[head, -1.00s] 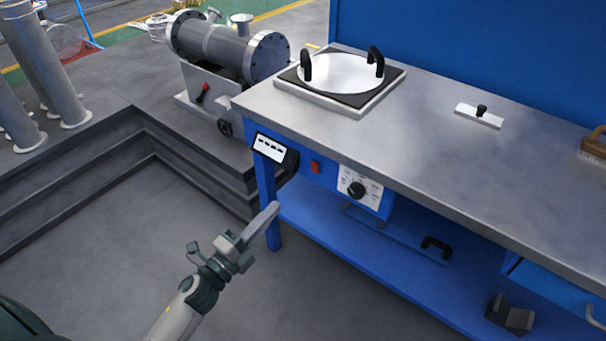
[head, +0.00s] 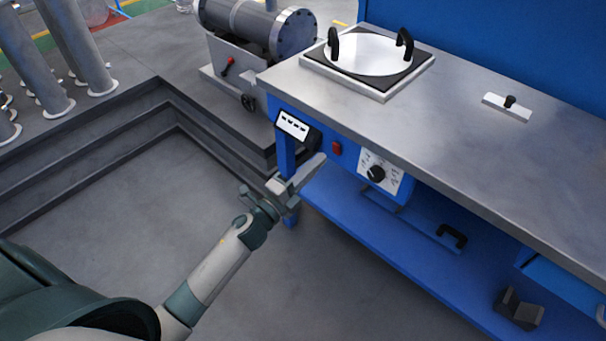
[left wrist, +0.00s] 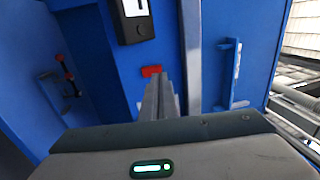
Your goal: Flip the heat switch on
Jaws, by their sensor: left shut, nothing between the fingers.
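The red heat switch (head: 336,147) sits on the blue front panel of the bench, between the dark display box (head: 297,128) and the white dial plate with a black knob (head: 376,174). In the left wrist view the switch (left wrist: 151,71) shows just beyond the fingertips, partly beside them. I cannot tell whether it is on or off. My left gripper (head: 319,159) is shut and empty, its tips pointing at the panel just left of and below the switch. Its fingers (left wrist: 159,88) also show in the left wrist view. Contact cannot be made out. My right gripper is out of view.
The steel bench top (head: 440,140) overhangs the panel and carries a round hot plate (head: 368,54) with two black handles. A blue lower shelf (head: 390,235) lies below. A stepped grey platform (head: 120,115) stands at left. The floor in front is clear.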

